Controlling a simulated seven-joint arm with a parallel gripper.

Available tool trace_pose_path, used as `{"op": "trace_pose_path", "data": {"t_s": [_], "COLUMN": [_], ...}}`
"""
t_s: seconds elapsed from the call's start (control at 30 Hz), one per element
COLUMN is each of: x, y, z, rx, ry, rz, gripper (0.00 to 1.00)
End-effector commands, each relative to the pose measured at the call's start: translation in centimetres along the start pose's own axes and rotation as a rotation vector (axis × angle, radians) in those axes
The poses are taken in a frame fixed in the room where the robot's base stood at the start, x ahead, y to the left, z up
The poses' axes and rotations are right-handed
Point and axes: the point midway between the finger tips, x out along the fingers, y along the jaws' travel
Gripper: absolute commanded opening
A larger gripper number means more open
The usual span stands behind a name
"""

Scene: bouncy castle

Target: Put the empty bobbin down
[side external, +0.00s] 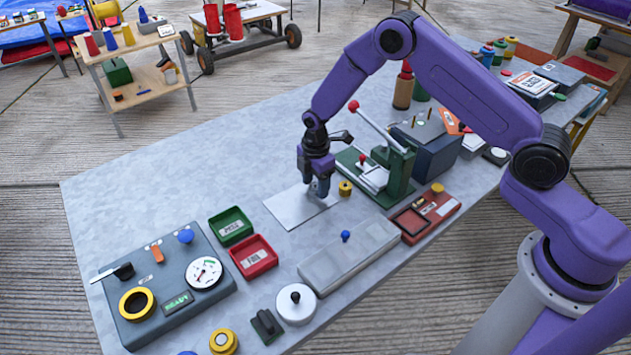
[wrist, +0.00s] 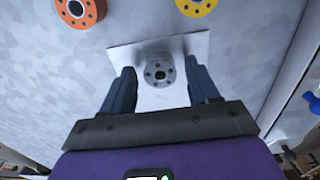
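The empty bobbin is a small grey spool (wrist: 160,73) with a dark centre hole, between my fingers in the wrist view. A gap shows on each side of it, so my gripper (wrist: 161,82) looks open around it, not clamped. The bobbin appears over the pale plate (wrist: 150,99); I cannot tell for certain whether it rests on it. In the side view my gripper (side external: 318,187) points down at the plate (side external: 293,210), low over its far right part, and largely hides the bobbin.
A yellow spool (side external: 345,188) stands close beside my gripper. An orange spool (wrist: 79,11) shows in the wrist view. A green lever press (side external: 390,172) stands to the right. Green (side external: 231,225) and red (side external: 253,257) trays and a control box (side external: 168,285) are to the left.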

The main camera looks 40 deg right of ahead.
Motion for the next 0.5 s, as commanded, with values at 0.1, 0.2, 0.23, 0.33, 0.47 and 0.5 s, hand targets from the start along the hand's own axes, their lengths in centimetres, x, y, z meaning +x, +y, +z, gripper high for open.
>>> {"op": "trace_pose_path", "data": {"t_s": [0.1, 0.2, 0.23, 0.33, 0.47, 0.5], "x": [0.0, -0.1, -0.2, -1.0, -3.0, -3.7], "y": [0.0, 0.0, 0.0, 0.0, 0.1, 0.1], "z": [0.0, 0.0, 0.0, 0.0, 0.0, 0.0], "rx": [0.0, 0.0, 0.0, 0.0, 0.0, 0.0], "ry": [0.0, 0.0, 0.0, 0.0, 0.001, 0.001], "rz": [0.0, 0.0, 0.0, 0.0, 0.003, 0.003], "gripper": [0.6, 0.6, 0.6, 0.6, 0.6, 0.6]}}
